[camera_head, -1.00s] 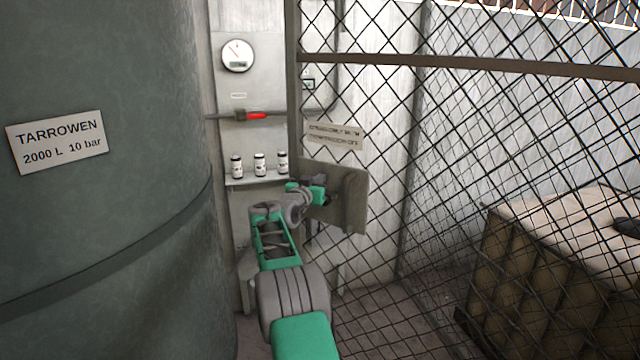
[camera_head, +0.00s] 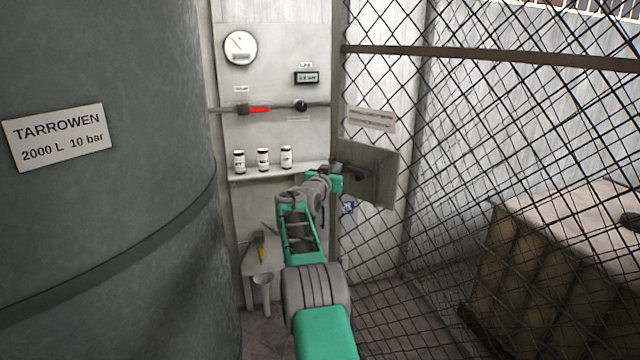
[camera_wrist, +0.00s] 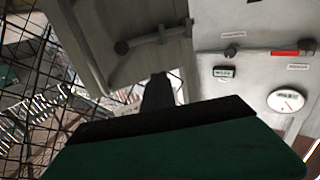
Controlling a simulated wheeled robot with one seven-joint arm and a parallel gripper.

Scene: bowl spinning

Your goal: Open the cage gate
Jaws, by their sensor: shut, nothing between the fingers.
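The cage gate (camera_head: 337,75) is a wire-mesh door with a brown-grey frame, standing ajar, with its free edge to the right of the wall panel. A flat metal plate (camera_head: 378,180) is fixed on the mesh near that edge. In the wrist view the plate carries a grey bar handle (camera_wrist: 152,42) with a round dark knob end. My gripper (camera_wrist: 158,80) is shut and empty, its dark fingers pointing at the gate edge just below the handle. In the head view my wrist is at the plate's left side and partly hides the gripper; contact cannot be told.
A large green tank (camera_head: 110,230) fills the left side. A tan crate (camera_head: 540,250) stands at right behind mesh.

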